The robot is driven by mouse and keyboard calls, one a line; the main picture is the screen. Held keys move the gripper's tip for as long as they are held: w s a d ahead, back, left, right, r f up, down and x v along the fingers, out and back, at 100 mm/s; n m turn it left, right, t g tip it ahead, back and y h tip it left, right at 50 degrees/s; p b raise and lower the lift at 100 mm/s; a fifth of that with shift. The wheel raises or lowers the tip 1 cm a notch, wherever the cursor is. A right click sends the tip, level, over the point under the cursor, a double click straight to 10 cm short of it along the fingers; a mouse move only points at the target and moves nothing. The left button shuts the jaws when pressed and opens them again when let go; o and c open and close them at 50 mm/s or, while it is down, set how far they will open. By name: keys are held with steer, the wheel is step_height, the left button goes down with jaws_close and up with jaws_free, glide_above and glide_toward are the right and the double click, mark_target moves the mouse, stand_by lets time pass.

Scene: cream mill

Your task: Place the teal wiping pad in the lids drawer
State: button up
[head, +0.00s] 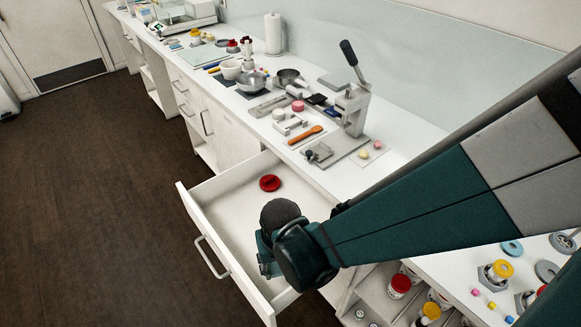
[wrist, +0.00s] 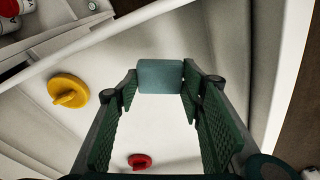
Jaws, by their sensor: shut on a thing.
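The lids drawer (head: 228,203) is pulled open below the counter. A red lid (head: 270,183) lies inside it. In the wrist view the drawer holds the red lid (wrist: 139,160) and a yellow lid (wrist: 68,91). My gripper (wrist: 160,82) is over the drawer and pointing down into it, shut on the teal wiping pad (wrist: 160,75) between its fingertips. The pale drawer floor shows behind the pad; I cannot tell whether the pad touches it. In the head view my arm hides the pad, the yellow lid and part of the drawer.
The counter above holds a lever press (head: 352,105), a steel bowl (head: 251,82), an orange-handled tool (head: 306,135) and a paper roll (head: 273,34). Open shelves with jars (head: 400,285) are right of the drawer. The floor (head: 100,190) to the left is clear.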

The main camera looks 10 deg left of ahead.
mark_target(279, 270)
steer(key=shift+f+b, duration=0.75)
steer(key=shift+f, duration=1.3)
steer(key=shift+f, duration=0.1)
steer(key=o, duration=0.7)
steer(key=shift+r, duration=0.2)
steer(key=shift+s+d+r+p, duration=0.2)
steer(key=shift+r+p, duration=0.45)
steer(key=shift+r, duration=1.3)
steer(key=shift+s+d+r+p, duration=0.1)
steer(key=shift+s+r+p, duration=0.4)
steer(key=shift+r, duration=1.45)
steer(key=shift+s+d+r+p, duration=0.1)
steer(key=shift+r+p, duration=0.65)
steer(key=shift+r, duration=1.2)
